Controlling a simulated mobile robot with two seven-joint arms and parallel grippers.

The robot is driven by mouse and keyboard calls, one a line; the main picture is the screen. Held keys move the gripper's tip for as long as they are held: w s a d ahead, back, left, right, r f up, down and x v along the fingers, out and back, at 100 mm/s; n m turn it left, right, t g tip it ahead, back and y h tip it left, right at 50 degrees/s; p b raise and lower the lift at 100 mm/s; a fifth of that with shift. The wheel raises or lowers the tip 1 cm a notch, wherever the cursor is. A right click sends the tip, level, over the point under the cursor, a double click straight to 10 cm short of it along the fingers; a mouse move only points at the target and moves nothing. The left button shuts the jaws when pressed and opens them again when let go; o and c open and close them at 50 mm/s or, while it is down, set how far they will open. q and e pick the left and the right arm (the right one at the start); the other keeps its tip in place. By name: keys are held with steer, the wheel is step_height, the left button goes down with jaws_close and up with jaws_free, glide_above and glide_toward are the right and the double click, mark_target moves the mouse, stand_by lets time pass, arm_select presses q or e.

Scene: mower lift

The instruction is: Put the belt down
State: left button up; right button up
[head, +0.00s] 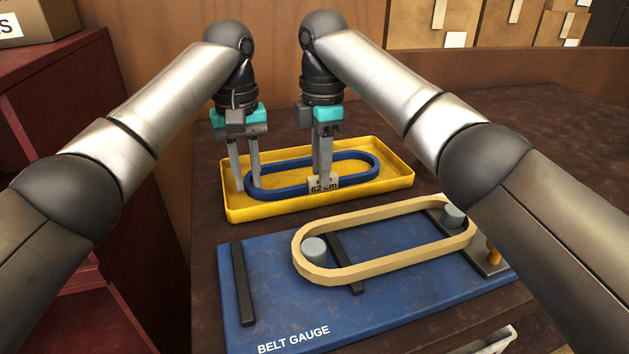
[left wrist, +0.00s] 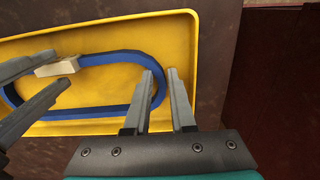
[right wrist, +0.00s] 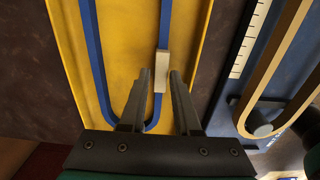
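The blue belt (head: 290,188) is a long oval loop lying in the yellow tray (head: 395,180). It carries a pale tag (head: 324,184) reading 62 cm on its near side. My left gripper (head: 249,186) is at the belt's left end. In the left wrist view its fingers (left wrist: 160,72) stand apart, with a gap around the belt (left wrist: 115,57). My right gripper (head: 322,178) is at the near side by the tag. In the right wrist view its fingers (right wrist: 159,74) are apart on either side of the belt and tag (right wrist: 161,70).
In front of the tray lies a blue belt gauge board (head: 270,290) with dark bars. A tan belt (head: 380,258) loops around two grey pegs (head: 314,250) on it. A red shelf (head: 60,110) stands at the left. Boxes (head: 430,22) stand at the back. The table is clear right of the tray.

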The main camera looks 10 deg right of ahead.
arm_select(q)
steer(key=shift+o, duration=1.3)
steer(key=shift+a, duration=0.15)
arm_select(e)
steer(key=shift+o, duration=1.3)
steer(key=shift+d, duration=0.1)
arm_select(q)
steer(key=shift+r, duration=0.1)
arm_select(e)
steer(key=shift+r, duration=0.1)
arm_select(q)
step_height(320, 180, up, 12)
arm_select(e)
step_height(320, 180, up, 12)
